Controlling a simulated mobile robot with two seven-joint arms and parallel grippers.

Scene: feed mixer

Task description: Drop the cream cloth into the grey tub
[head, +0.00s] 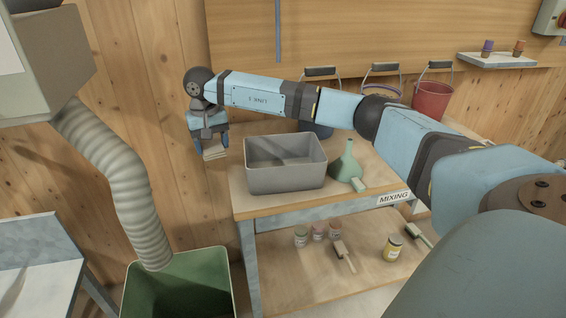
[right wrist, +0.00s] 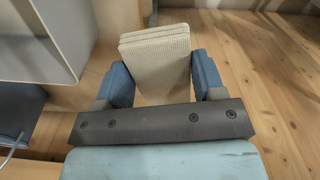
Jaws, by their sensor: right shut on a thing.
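The cream cloth (head: 215,153) is a folded, flat pad held in my right gripper (head: 211,142). In the right wrist view the cloth (right wrist: 157,62) lies between the two blue fingers of the gripper (right wrist: 161,80), its folded layers showing at the far end. The grey tub (head: 286,182) is an open rectangular box on the mixing table; its inside looks empty where it shows. My right gripper and the cloth are just left of the tub, apart from it and outside its rim. Part of the tub (right wrist: 62,30) shows at the upper left of the right wrist view. My left gripper is not in view.
Buckets, including a red one (head: 432,99), stand behind. Jars and brushes lie on the lower shelf (head: 290,275). A green bin (head: 215,285) stands below a ribbed hose (head: 125,190).

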